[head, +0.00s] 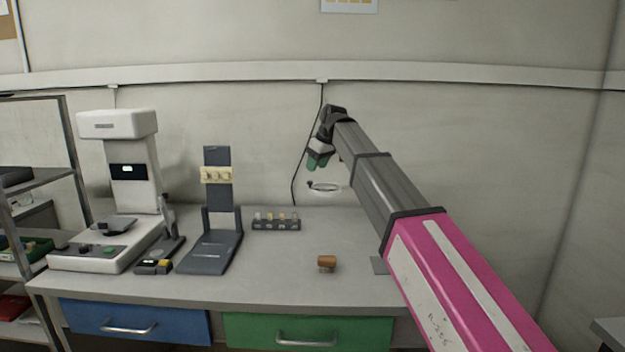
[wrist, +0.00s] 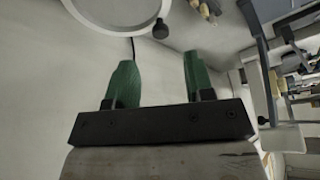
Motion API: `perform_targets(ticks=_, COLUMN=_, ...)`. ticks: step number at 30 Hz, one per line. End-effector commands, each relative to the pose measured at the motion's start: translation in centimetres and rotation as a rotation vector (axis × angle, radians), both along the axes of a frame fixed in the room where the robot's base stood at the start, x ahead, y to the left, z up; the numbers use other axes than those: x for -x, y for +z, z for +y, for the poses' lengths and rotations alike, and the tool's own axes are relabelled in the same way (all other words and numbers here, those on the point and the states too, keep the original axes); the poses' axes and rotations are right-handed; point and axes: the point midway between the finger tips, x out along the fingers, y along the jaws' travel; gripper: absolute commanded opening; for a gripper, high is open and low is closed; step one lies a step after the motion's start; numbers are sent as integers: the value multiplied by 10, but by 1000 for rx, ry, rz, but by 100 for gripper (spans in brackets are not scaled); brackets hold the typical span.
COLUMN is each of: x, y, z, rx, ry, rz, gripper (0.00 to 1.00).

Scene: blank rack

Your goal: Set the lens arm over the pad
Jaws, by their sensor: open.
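The round lens (head: 324,187) of the lens arm shows in the head view as a thin pale ring with a small dark knob at its left; the rest of the arm is hidden. My gripper (head: 318,163), with green fingers, is just above the knob. In the wrist view the lens (wrist: 112,10) is large at the top edge, with its dark knob (wrist: 160,29) beyond the gap between the fingers. My gripper (wrist: 159,78) is open and empty, apart from the knob. A grey square (head: 378,265), possibly the pad, lies on the table, partly hidden by my arm.
A rack of small pieces (head: 276,224), a dark stand (head: 217,185) and a white instrument (head: 130,180) are to the left. The tabletop (head: 290,285) is clear around the brown block.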

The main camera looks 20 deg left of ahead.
Motion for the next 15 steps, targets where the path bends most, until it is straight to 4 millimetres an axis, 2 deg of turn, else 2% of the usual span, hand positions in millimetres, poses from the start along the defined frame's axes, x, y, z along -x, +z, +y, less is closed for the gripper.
perform_targets(ticks=1, x=-1, y=-11, z=4, rx=2, ry=1, rz=3, gripper=48)
perform_targets(ticks=6, x=-4, y=-36, z=14, rx=2, ry=2, rz=2, gripper=48)
perform_targets(ticks=15, x=-8, y=-57, z=22, rx=1, ry=2, rz=0, gripper=48)
